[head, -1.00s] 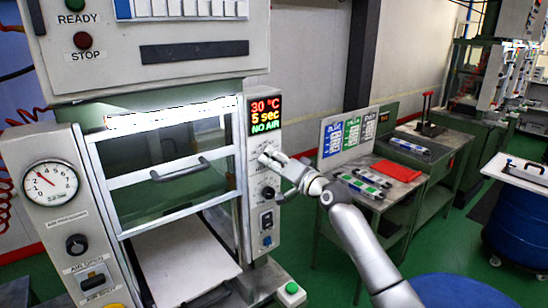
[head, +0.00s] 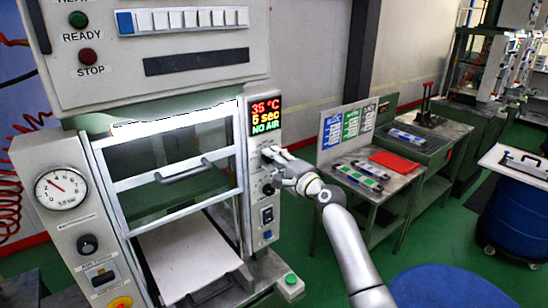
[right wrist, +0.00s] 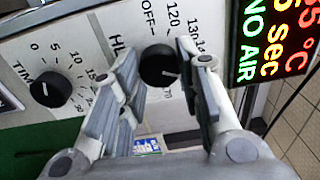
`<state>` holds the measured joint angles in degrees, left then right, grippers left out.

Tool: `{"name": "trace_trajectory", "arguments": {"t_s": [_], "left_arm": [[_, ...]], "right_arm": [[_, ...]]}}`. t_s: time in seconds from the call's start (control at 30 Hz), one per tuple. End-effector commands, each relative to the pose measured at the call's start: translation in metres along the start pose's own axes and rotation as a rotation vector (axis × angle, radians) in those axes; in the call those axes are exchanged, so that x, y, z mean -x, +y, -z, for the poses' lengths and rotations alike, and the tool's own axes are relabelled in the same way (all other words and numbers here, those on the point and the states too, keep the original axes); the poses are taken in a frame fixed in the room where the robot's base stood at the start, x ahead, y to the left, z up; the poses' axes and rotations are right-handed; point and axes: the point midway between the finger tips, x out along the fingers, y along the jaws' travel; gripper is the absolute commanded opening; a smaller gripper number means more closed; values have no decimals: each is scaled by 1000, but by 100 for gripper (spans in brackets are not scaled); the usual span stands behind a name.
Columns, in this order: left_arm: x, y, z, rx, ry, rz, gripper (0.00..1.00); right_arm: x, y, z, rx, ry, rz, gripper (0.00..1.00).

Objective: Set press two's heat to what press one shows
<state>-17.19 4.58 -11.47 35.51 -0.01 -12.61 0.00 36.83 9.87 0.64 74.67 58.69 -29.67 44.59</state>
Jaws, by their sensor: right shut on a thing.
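The press in front of me (head: 40,150) has a lit display (head: 266,114) reading 35 °C, 5 sec and NO AIR. Below the display, my right gripper (head: 269,155) is at the panel and covers the heat knob in the head view. In the right wrist view, the black heat knob (right wrist: 159,66) sits between the two fingers of the gripper (right wrist: 157,58), which is shut on it. The scale around it shows OFF, 120 and 130. The display (right wrist: 272,45) shows partly there. My left gripper is not in view.
The time knob (right wrist: 49,91) is beside the heat knob. The press has a guard door handle (head: 185,171) and a green button (head: 291,279). A side table with a red cloth (head: 397,161) stands right, near a blue drum (head: 515,225). Another machine (head: 500,70) stands farther back.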

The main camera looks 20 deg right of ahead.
Motion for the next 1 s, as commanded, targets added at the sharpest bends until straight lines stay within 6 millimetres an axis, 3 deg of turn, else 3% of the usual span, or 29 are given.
{"name": "trace_trajectory", "arguments": {"t_s": [0.6,0.63,0.8,1.0], "left_arm": [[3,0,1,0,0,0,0],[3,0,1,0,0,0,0],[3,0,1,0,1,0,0],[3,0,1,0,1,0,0]], "right_arm": [[0,2,0,-45,2,-3,9],[0,2,0,-45,2,-3,34],[0,1,0,-45,2,-2,55],[0,1,0,-44,2,-2,55]]}}
